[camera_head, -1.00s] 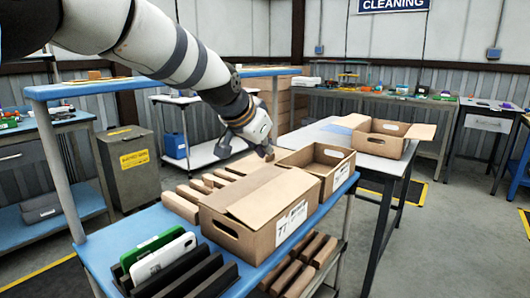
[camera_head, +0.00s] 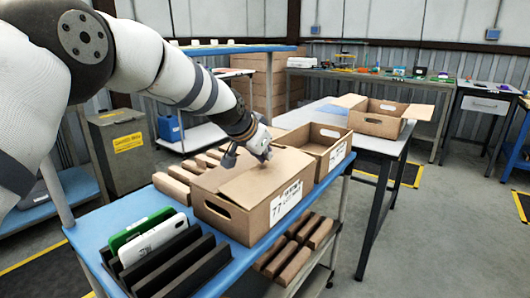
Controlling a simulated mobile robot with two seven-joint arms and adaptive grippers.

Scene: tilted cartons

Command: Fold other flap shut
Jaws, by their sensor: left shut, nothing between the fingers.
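The near carton (camera_head: 237,219) is a brown box with a hand hole and a printed white label, on the blue cart top. Its top flaps (camera_head: 262,181) lie nearly flat across the opening, one slightly raised at its edge. My left gripper (camera_head: 264,154) is shut and empty, its fingertips at the far edge of this carton's top. I cannot tell whether they touch the flap. A second, open carton (camera_head: 336,154) stands just behind it. My right gripper is not in view.
A third open carton (camera_head: 372,124) with flaps spread stands on the grey table (camera_head: 388,145). Black slotted racks (camera_head: 190,268) hold a white and a green item at the cart's front left. Wooden blocks (camera_head: 175,189) lie beside the carton.

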